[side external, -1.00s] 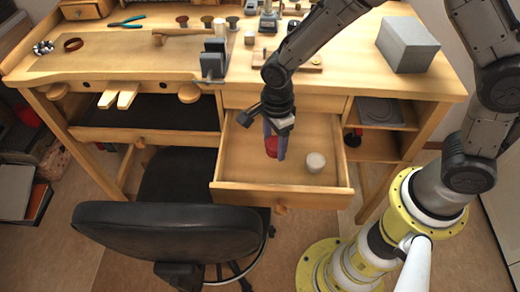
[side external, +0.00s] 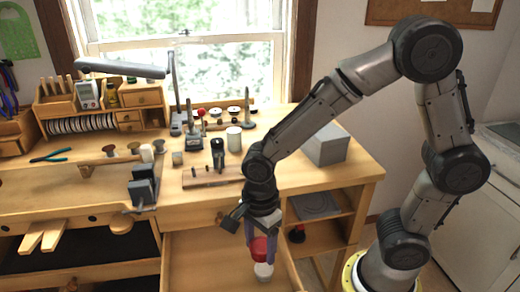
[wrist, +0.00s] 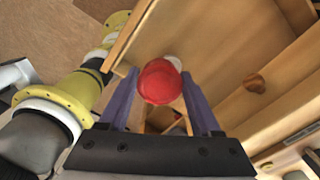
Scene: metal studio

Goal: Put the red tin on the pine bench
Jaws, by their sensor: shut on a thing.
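My gripper (side external: 258,236) is shut on the red tin (side external: 259,249), over the open drawer (side external: 190,262) of the pine bench (side external: 205,203). In the wrist view the red tin (wrist: 160,84) sits between the two bluish fingers. A white tin (side external: 263,271) shows just below the red tin in the side view and partly behind it in the wrist view (wrist: 174,62). I cannot tell the exact gap between the red tin and the drawer floor. The bench top is above and behind the drawer.
A grey block (side external: 326,146) stands on the right of the bench top. A white canister (side external: 234,139), a dark vice (side external: 144,187) and a wooden block with tools (side external: 212,177) stand further left. The bench's front right strip looks clear.

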